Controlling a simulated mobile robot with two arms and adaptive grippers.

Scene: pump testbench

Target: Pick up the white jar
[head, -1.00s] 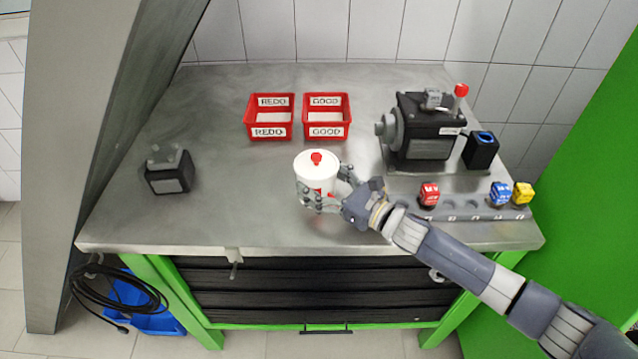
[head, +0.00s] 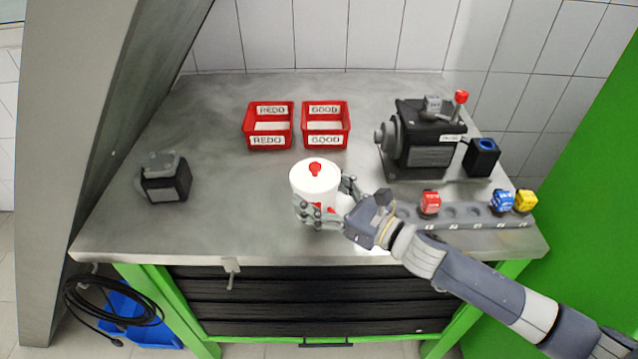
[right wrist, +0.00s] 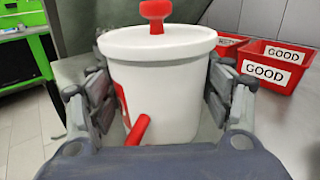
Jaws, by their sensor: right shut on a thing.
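The white jar (head: 312,182) has a white lid with a red knob and red marks on its side. It is upright over the middle of the workbench, in front of the red bins. My right gripper (head: 322,211) is shut around its body, with fingers on both sides. The jar seems to be slightly above the bench top, but its bottom is hidden. In the right wrist view the jar (right wrist: 165,85) fills the space between the fingers (right wrist: 160,105), and a red spout sticks out towards the palm. My left gripper is not in view.
Two red bins, REDO (head: 268,141) and GOOD (head: 326,141), stand behind the jar. A black pump (head: 425,150) is at the right, with a rack (head: 470,222) of coloured cubes in front. A dark device (head: 165,180) sits at the left. The bench (head: 230,225) is clear between.

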